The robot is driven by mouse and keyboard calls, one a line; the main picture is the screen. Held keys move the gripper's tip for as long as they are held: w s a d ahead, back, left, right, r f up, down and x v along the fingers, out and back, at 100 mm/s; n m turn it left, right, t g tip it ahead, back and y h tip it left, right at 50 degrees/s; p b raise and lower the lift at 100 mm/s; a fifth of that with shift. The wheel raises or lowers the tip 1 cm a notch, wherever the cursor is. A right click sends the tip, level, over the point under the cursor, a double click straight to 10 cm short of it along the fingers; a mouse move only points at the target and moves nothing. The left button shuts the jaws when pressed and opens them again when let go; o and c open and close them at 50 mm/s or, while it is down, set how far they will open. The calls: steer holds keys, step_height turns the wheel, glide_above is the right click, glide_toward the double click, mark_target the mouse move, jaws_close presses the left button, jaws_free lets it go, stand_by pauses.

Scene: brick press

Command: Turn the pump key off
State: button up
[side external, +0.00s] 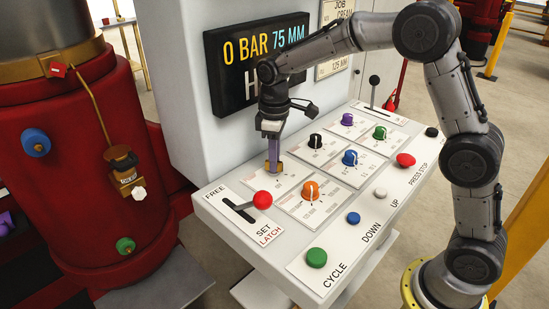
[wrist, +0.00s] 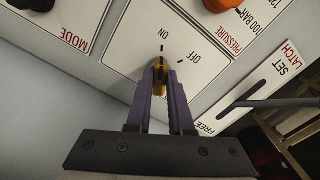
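The pump key (wrist: 159,74), black and yellowish, stands in a white panel plate (wrist: 125,50) marked ON and OFF in the wrist view. It appears to point towards the ON mark, with OFF to its right. My gripper (wrist: 160,80) has its two purple fingers on either side of the key, close against it, and appears shut on it. In the side external view my gripper (side external: 273,168) reaches down to the panel, and its fingers hide the key.
The red-knobbed latch lever (side external: 262,200) is close to my gripper, on the front left. An orange knob (side external: 310,189) and a black knob (side external: 315,141) flank it. Several buttons line the front edge. The display (side external: 258,62) reads 0 BAR 75 MM behind.

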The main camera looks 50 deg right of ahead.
jaws_close()
steer(key=shift+m, duration=0.3)
steer(key=m, duration=0.7)
steer(key=shift+m, duration=0.4)
steer(key=shift+a+m, duration=0.1)
steer(key=shift+m, duration=1.6)
steer(key=o, duration=0.6)
jaws_free()
steer(key=shift+o, duration=0.2)
